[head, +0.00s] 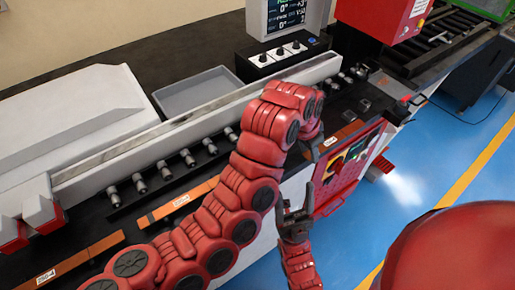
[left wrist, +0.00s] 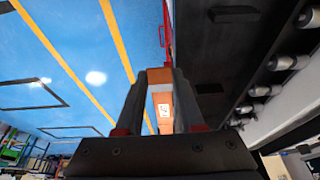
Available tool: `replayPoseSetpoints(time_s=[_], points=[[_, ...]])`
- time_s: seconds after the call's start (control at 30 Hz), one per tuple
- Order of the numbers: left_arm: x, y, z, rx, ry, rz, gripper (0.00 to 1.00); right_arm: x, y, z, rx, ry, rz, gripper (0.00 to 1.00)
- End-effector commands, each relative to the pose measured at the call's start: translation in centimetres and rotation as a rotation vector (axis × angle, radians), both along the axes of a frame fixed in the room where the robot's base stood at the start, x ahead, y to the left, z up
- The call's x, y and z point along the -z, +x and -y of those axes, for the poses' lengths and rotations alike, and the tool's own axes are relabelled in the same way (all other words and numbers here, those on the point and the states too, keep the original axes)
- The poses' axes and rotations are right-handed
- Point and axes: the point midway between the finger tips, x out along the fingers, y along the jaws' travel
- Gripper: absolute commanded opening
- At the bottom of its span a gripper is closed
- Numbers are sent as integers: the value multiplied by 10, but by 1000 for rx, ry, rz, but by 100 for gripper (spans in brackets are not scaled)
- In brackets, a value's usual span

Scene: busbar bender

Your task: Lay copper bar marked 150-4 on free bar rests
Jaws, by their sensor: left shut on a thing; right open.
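A copper bar (head: 350,130) with a small white label lies along the table's front edge, right of centre in the head view. My left gripper (head: 318,148) is shut on its near part, mostly hidden by my wrist. In the left wrist view the bar (left wrist: 161,79) stands between the two fingers, its label facing the camera; the print is too small to read surely. The bar rests (head: 188,157) are a row of metal rollers behind the front edge, some hidden by my left arm. They also show in the left wrist view (left wrist: 281,63). My right gripper (head: 295,215) is open and empty, below the left one.
Two more labelled copper bars lie along the front edge, a middle one (head: 195,192) and a left one (head: 75,263). A long pale rail (head: 120,150) runs behind the rollers. A grey tray (head: 200,92) and a switch box (head: 283,57) stand behind it. Blue floor is at right.

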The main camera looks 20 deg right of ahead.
Motion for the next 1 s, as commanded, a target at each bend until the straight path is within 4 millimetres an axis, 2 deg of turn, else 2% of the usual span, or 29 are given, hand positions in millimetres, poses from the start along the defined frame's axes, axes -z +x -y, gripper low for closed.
replayPoseSetpoints(time_s=[0.03,0.2,0.4,0.57,0.67,0.8,0.9,1.0], points=[[-3,10,-13,-7,-2,-6,0,-11,0,0,0,0,0,67],[-1,41,-52,-8,-2,-3,0,-31,0,0,0,0,0,67],[5,62,-79,-3,0,-1,0,-44,0,0,0,0,0,67],[8,69,-87,-3,0,0,0,-47,0,0,0,0,0,67],[8,75,-95,-3,-2,-1,0,-56,0,0,0,0,0,67],[32,72,-93,1,0,-6,0,-76,0,0,0,0,0,67],[43,73,-93,-1,-2,-2,0,-77,0,0,0,0,0,67],[45,74,-93,-1,-3,1,0,-75,0,0,0,0,0,67]])
